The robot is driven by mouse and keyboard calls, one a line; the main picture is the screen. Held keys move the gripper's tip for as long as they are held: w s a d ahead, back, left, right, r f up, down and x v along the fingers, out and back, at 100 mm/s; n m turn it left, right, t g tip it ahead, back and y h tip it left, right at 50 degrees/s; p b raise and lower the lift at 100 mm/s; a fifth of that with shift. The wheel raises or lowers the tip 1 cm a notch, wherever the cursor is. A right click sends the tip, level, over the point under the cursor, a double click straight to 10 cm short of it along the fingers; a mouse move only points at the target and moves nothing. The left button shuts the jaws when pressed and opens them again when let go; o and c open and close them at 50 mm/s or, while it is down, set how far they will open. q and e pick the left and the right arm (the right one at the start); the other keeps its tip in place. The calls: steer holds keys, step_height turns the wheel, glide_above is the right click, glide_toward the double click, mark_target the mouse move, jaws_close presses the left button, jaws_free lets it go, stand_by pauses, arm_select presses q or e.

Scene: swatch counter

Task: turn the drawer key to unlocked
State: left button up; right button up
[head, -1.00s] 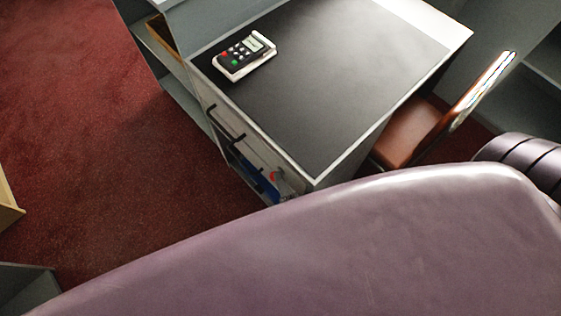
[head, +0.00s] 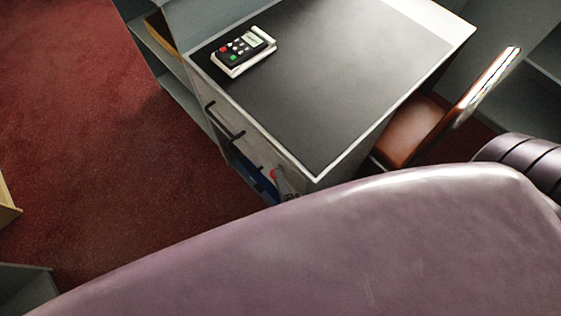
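The drawer unit (head: 296,160) stands under the black-topped counter, its front seen at a steep angle. A dark bar handle (head: 225,122) shows on its upper front. A small red spot (head: 273,174) and a blue part (head: 257,182) show lower down, but I cannot make out a key or which way it points. A small grey-and-white piece, which looks like my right gripper (head: 287,187), is at the near end of the drawer front. It is mostly hidden, so its fingers and any contact cannot be made out. My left gripper is not in view.
A handheld device with red and green buttons (head: 243,51) lies on the counter top (head: 330,70). A brown chair (head: 410,132) stands right of the counter. Red carpet (head: 90,130) is open at the left. The lower part of the view is blocked.

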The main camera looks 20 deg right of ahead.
steer(key=s, duration=0.7)
steer(key=shift+s+a+b, duration=0.15)
steer(key=shift+s+b, duration=0.25)
steer(key=shift+b, duration=0.05)
steer(key=s+d+f+n+g+y+p, duration=0.15)
steer(key=f+n+g, duration=0.35)
steer(key=f, duration=0.6)
steer(key=s+f+n+g+y, duration=0.15)
steer(key=f+n+g, duration=0.25)
steer(key=f+n, duration=0.55)
steer(key=s+d+f+n+g+h+p, duration=0.1)
steer(key=s+d+f+n+g, duration=0.5)
steer(key=f, duration=0.7)
steer(key=s+d+g+h, duration=0.1)
steer(key=s+d+g, duration=0.1)
steer(key=s+d, duration=0.2)
steer(key=shift+s+f+p, duration=0.15)
steer(key=shift+s+p, duration=0.15)
steer(key=shift+s, duration=0.3)
